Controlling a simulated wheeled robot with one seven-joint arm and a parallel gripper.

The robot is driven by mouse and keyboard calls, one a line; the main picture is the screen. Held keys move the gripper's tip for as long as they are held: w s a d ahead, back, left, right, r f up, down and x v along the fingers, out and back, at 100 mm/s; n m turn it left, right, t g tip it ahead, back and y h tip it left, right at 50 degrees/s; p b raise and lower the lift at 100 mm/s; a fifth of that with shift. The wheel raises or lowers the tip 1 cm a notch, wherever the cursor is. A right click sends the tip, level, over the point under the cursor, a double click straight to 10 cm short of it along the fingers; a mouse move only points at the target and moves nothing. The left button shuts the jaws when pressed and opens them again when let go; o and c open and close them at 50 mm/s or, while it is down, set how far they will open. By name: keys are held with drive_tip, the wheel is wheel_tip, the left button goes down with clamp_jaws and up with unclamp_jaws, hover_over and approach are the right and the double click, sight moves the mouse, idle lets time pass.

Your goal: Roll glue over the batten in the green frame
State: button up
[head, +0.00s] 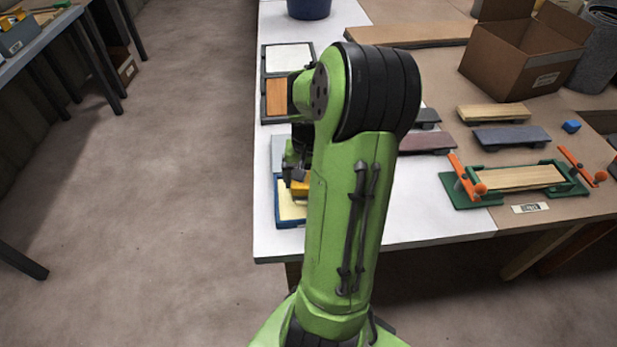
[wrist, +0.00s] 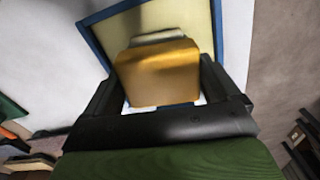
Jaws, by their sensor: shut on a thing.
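The green frame (head: 455,190) stands at the right part of the table. The pale wood batten (head: 518,178) lies in it between two orange levers. My gripper (head: 297,170) is over the left part of the table, partly hidden by my arm. It is shut on an orange-yellow tool (wrist: 158,72), which looks like the glue roller's handle. A pale grey-beige part (wrist: 157,38) shows at the tool's far end. Below is a blue-rimmed tray (head: 279,215) with a cream surface, also seen in the wrist view (wrist: 98,45). I cannot tell whether the tool touches it.
White-topped and wood-topped trays (head: 288,58) line the table's left edge behind my gripper. Loose boards (head: 512,137), a small blue block (head: 571,126) and an open cardboard box (head: 520,62) are behind the frame. The white tabletop (head: 440,222) left of the frame is clear.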

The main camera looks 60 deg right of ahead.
sight(309, 178)
drive_tip(key=shift+r+p, duration=3.3)
drive_tip(key=shift+r, duration=0.25)
drive_tip(key=shift+f, duration=0.1)
